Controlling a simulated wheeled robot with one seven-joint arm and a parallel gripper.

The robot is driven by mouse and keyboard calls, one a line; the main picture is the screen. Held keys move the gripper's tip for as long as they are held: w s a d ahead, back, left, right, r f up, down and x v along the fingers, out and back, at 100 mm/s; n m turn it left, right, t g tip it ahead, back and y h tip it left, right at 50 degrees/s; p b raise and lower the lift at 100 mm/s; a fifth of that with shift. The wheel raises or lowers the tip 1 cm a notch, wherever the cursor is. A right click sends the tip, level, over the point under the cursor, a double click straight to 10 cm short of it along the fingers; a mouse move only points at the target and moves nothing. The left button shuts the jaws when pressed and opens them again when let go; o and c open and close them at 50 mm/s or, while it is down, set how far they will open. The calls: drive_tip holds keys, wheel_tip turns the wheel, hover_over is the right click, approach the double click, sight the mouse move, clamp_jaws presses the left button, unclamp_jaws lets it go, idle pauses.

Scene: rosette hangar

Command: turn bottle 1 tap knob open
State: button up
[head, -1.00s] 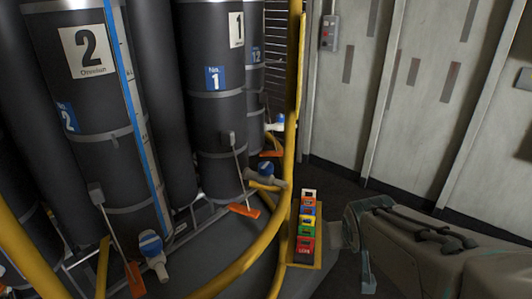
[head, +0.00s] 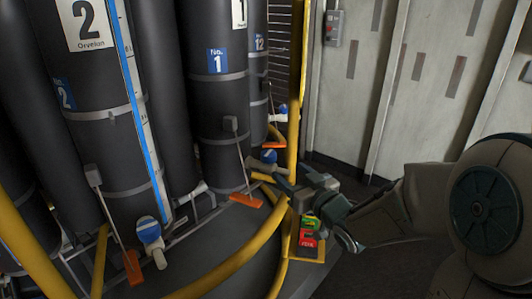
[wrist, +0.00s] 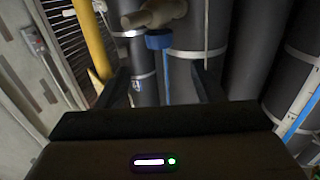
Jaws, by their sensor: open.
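Bottle 1 (head: 217,130) is a tall dark cylinder with a blue "No. 1" label. Its tap knob (head: 269,156) is a small blue cap low at the bottle's right, partly behind my gripper (head: 270,174). In the wrist view the blue knob (wrist: 158,40) sits on a tan tap body (wrist: 155,13) at the top middle. My gripper's two fingers also show there (wrist: 165,82), spread apart with nothing between them. The knob lies beyond the fingertips, apart from them and roughly centred.
A yellow rail (head: 240,262) curves in front of the bottles, with a yellow post (head: 297,90) close by my gripper. Bottle 2 (head: 100,150) has its own blue knob (head: 148,230). Orange levers (head: 246,200) hang low. A yellow-edged tray (head: 308,254) with coloured blocks stands below my wrist.

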sight(266, 151)
drive_tip(key=x, duration=1.3)
drive_tip(key=shift+w+a, duration=0.1)
drive_tip(key=c, duration=1)
